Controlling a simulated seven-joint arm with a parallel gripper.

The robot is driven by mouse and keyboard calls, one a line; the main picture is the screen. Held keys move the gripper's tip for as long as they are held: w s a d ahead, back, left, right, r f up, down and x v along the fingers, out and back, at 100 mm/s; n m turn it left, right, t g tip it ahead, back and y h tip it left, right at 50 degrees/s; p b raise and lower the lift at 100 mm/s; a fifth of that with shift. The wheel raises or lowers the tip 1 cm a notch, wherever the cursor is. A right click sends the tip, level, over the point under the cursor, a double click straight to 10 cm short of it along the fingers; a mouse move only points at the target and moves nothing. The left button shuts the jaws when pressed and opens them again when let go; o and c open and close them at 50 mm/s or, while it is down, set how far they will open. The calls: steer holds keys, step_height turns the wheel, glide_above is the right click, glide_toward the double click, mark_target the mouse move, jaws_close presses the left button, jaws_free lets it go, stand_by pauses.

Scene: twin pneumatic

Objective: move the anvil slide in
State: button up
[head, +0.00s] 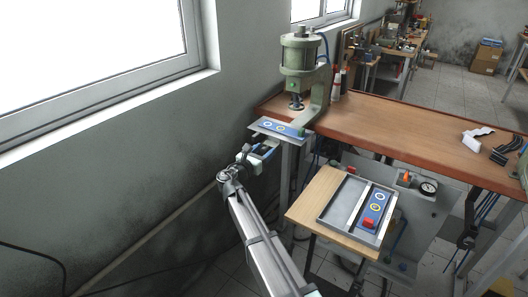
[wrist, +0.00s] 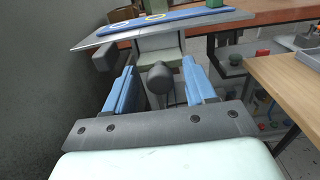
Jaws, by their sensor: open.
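The anvil slide (head: 272,128) is a flat grey plate with a blue, ring-marked strip on top. It sticks out from the green press (head: 300,62) at the bench's left end. In the wrist view the slide (wrist: 160,27) lies across the top, with a dark rounded knob (wrist: 160,80) below its front edge. My gripper (head: 262,150) is open, just in front of and below the slide. In the wrist view its two blue fingers stand on either side of the knob, with gaps visible. Whether the knob lies fully between the fingertips in depth is unclear.
The wooden bench (head: 420,128) runs right from the press. A small side table (head: 302,212) holds a grey tray (head: 340,212) with a blue strip and a red piece. A gauge (head: 428,187) is mounted below the bench. The grey wall is close on the left.

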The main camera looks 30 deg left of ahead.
steer(key=shift+w, duration=0.2)
steer(key=shift+c, duration=0.4)
jaws_close()
